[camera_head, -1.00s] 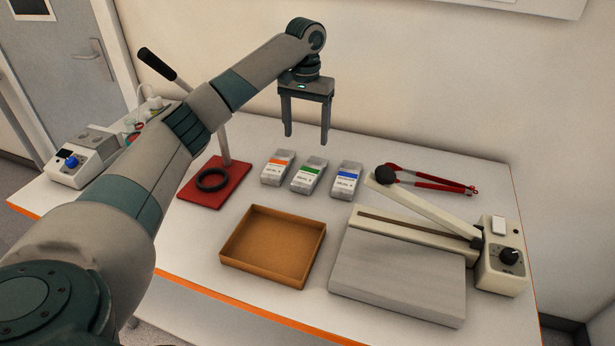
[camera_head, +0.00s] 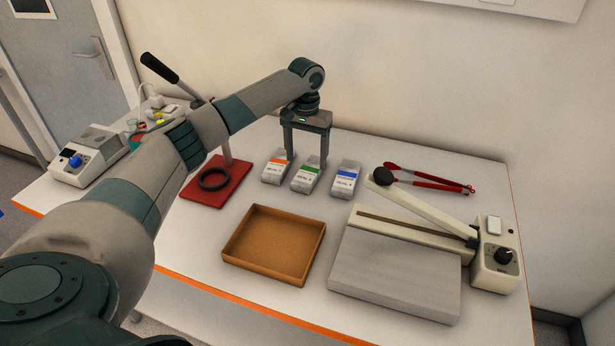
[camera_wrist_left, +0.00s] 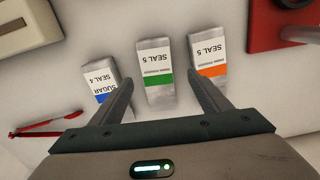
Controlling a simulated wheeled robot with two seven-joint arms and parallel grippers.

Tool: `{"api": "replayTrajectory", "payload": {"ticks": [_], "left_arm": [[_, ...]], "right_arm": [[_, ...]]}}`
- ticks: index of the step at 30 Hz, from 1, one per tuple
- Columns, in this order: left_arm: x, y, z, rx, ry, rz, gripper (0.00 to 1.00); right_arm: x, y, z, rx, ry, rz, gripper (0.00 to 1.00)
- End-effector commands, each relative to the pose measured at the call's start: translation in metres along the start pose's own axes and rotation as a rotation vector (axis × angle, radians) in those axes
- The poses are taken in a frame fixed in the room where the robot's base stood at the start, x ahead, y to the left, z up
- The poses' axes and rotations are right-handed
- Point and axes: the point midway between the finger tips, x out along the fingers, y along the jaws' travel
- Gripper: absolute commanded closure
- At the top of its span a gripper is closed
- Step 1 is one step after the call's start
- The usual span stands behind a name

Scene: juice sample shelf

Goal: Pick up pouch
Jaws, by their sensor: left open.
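Three silvery pouches lie in a row on the table: one with an orange stripe (camera_head: 276,168), one with a green stripe (camera_head: 309,177) and one with a blue stripe (camera_head: 345,178). In the left wrist view the green-striped pouch (camera_wrist_left: 156,78) lies between my finger tips, the orange-striped pouch (camera_wrist_left: 208,70) to its right and the blue-striped pouch (camera_wrist_left: 101,86) to its left. My left gripper (camera_head: 306,161) is open, pointing down above and around the green-striped pouch's far end. Whether the fingers touch any pouch is unclear. My right gripper is not in view.
An empty brown tray (camera_head: 234,271) sits in front of the pouches. A bag sealer (camera_head: 395,272) and red tongs (camera_head: 430,178) are at the right. A red-based stand (camera_head: 207,194) and a small device (camera_head: 86,160) are at the left.

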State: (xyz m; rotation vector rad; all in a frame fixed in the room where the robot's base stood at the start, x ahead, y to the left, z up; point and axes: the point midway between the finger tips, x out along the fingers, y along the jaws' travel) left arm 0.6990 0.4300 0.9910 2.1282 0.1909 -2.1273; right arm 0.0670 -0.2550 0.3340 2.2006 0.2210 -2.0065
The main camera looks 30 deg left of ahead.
Motion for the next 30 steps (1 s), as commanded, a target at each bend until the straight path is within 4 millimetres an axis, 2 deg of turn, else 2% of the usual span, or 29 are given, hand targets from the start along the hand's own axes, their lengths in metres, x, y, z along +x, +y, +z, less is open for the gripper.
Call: {"api": "replayTrajectory", "payload": {"ticks": [8, 12, 15, 29, 30], "left_arm": [[0.026, 0.006, 0.004, 0.001, -0.004, -0.001, 0.3], [0.043, 0.005, 0.004, 0.0, -0.002, -0.001, 0.3], [0.048, 0.006, 0.004, 0.0, 0.0, 0.0, 0.3], [0.049, 0.005, 0.004, 0.0, 0.0, 0.0, 0.3], [0.049, 0.005, 0.004, 0.0, 0.0, 0.0, 0.37]], "right_arm": [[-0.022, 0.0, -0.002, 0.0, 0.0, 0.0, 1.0], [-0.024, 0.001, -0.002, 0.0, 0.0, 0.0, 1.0], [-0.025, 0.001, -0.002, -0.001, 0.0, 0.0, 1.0], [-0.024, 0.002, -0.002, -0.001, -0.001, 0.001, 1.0], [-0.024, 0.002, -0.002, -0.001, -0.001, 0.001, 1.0]]}}
